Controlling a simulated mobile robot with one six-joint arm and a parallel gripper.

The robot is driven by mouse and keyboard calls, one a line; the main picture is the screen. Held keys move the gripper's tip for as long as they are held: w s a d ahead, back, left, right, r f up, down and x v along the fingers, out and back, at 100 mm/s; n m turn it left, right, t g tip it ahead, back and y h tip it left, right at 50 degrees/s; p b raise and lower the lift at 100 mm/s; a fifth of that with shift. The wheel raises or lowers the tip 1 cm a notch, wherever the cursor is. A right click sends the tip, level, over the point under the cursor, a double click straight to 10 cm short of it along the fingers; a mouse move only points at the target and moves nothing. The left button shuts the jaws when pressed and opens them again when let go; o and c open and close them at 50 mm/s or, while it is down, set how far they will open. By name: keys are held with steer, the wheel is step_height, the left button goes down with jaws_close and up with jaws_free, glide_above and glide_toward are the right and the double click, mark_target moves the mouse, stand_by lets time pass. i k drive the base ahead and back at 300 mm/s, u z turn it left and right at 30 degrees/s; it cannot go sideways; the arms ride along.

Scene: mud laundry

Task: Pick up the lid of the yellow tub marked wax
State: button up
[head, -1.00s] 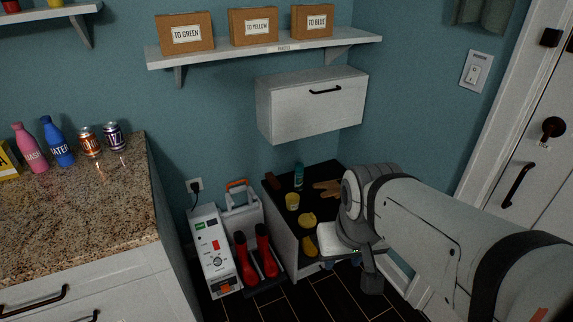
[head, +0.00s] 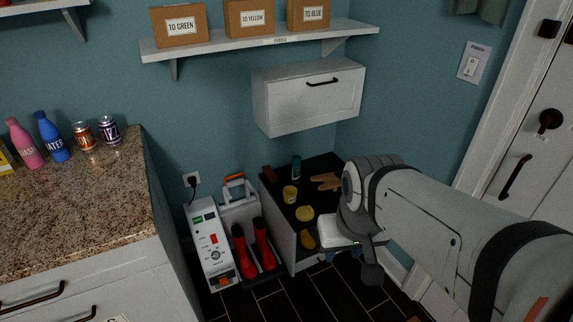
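A small yellow tub (head: 290,194) stands on the dark top of the low cabinet in the corner. Its marking is too small to read. A flat round yellow disc (head: 304,213), which looks like a lid, lies just in front of the tub, apart from it. My gripper (head: 350,256) is at the cabinet's front right side, to the right of and nearer than the disc. My own arm hides part of it, and its fingertips are not clear. I see nothing held.
Another yellow item (head: 308,239) lies at the cabinet top's front edge. A teal bottle (head: 296,167), a brown brush-like item (head: 269,174) and tan gloves (head: 325,181) are farther back. Red boots (head: 262,245) and a white machine (head: 211,245) stand left. A wall cabinet (head: 310,95) hangs above.

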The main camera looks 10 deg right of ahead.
mark_target(303, 214)
steer(key=u, duration=0.05)
steer(key=i, duration=0.5)
steer(key=z, duration=0.5)
steer(key=i, duration=1.2)
steer(key=z, duration=0.55)
